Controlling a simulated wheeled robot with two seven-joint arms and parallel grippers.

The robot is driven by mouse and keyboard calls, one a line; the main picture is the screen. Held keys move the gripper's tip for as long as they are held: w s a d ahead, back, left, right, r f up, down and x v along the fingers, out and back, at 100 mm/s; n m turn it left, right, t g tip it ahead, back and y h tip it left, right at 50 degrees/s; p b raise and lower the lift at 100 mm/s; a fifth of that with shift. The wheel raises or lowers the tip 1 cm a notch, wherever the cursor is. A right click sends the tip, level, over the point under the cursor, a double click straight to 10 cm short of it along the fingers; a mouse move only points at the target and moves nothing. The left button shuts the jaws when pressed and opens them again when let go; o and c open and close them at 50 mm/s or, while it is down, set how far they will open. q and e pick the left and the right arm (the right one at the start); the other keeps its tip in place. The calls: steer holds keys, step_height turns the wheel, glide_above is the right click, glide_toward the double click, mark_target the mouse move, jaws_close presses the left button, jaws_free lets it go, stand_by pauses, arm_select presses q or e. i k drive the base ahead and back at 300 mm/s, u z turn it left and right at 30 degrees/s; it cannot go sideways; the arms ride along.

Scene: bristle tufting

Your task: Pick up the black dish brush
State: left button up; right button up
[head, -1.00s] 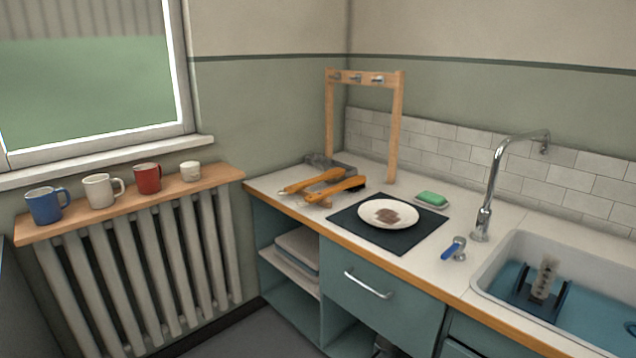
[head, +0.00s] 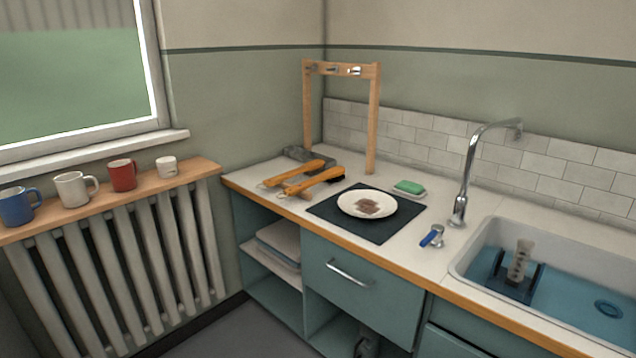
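Two brushes with orange handles lie side by side on the counter, left of the dark mat. The nearer one, the black dish brush (head: 314,182), has a dark head at its right end, towards the rack's right post. The other orange-handled brush (head: 293,173) lies just behind it, and a grey shape (head: 297,153) is at the back near the rack's left post. I cannot tell whether the grey shape belongs to that brush. Neither of my grippers is in view.
A wooden rack (head: 374,120) with metal hooks stands behind the brushes. A soiled white plate (head: 349,208) rests on the dark mat (head: 377,235). A green sponge (head: 410,187), blue-handled tool (head: 431,237), faucet (head: 463,185) and sink (head: 461,262) are to the right. Several mugs stand on the left shelf (head: 207,168).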

mark_target(335, 173)
steer(key=u, duration=0.4)
steer(key=i, duration=0.55)
steer(key=u, duration=0.75)
steer(key=i, duration=1.1)
steer(key=z, duration=0.2)
